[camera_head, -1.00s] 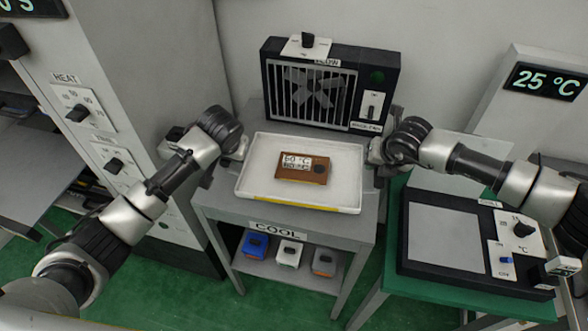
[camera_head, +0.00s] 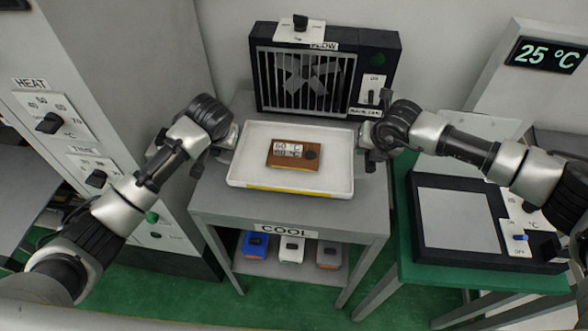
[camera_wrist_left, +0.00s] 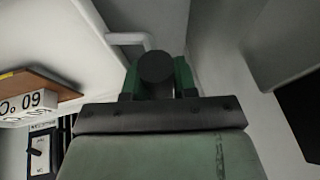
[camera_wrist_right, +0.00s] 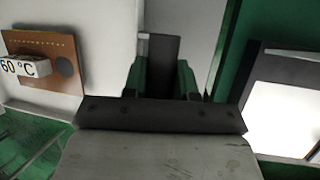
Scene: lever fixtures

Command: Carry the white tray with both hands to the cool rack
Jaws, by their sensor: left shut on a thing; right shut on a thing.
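The white tray (camera_head: 240,172) is over the top of the grey cool rack (camera_head: 215,203) in the head view. I cannot tell whether it touches the rack top. A brown block (camera_head: 294,160) with a "60 °C" label lies on the tray. My left gripper (camera_head: 228,140) is shut on the tray's left side; its dark handle (camera_wrist_left: 157,68) shows in the left wrist view. My right gripper (camera_head: 367,140) is shut on the tray's right side, and the grip also shows in the right wrist view (camera_wrist_right: 160,75).
A black fan unit (camera_head: 388,50) stands behind the tray. A green table (camera_head: 440,278) with a black hot plate device is at the right. A tall grey cabinet (camera_head: 140,60) is at the left. Small blue, white and grey boxes sit on the rack's lower shelf (camera_head: 305,275).

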